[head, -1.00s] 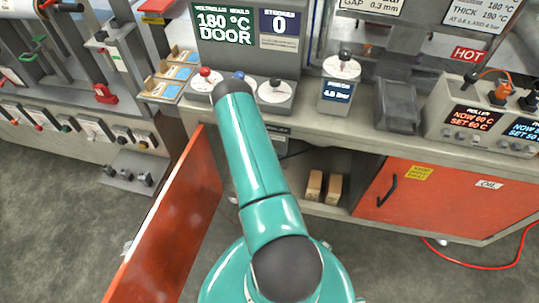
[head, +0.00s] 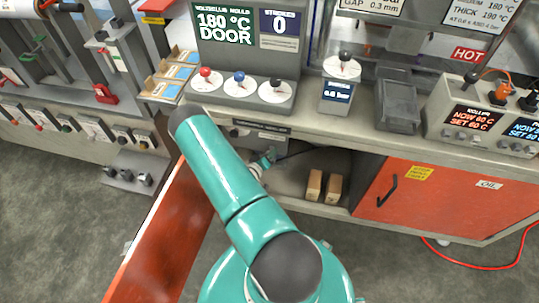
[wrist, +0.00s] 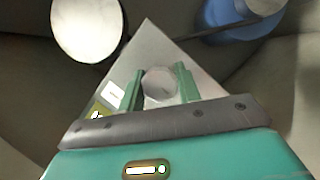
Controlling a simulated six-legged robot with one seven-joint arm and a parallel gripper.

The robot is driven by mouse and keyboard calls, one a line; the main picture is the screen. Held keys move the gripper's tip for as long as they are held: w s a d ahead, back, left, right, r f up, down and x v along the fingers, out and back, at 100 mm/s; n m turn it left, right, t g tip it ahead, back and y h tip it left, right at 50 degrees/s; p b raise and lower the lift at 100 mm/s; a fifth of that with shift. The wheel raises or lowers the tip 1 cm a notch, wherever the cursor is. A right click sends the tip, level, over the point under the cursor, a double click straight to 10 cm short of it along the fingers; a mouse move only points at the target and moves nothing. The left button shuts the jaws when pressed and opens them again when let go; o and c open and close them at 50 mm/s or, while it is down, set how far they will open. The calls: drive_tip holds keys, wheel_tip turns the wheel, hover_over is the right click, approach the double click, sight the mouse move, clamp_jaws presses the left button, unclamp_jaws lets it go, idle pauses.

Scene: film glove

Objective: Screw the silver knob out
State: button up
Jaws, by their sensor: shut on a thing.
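The silver knob (wrist: 160,84) is a round grey disc in the wrist view, in front of a pale, pointed plate (wrist: 152,45). The green fingers of my gripper (wrist: 160,88) stand on its left and right sides and are shut on it. In the head view, my gripper (head: 267,159) is small and partly behind my teal arm, in the open cabinet space under the counter. The knob itself cannot be made out there.
An open orange door (head: 165,240) stands left of my arm. A shut orange door (head: 445,198) with a black handle is on the right. Two cardboard-coloured blocks (head: 324,187) lie in the cabinet. In the wrist view, a white round thing (wrist: 87,28) and a blue cylinder (wrist: 235,20) flank the plate.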

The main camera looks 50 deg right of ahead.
drive_tip(key=o, duration=1)
drive_tip(key=shift+c, duration=0.2)
drive_tip(key=v, duration=1.3)
drive_tip(key=shift+a, duration=0.35)
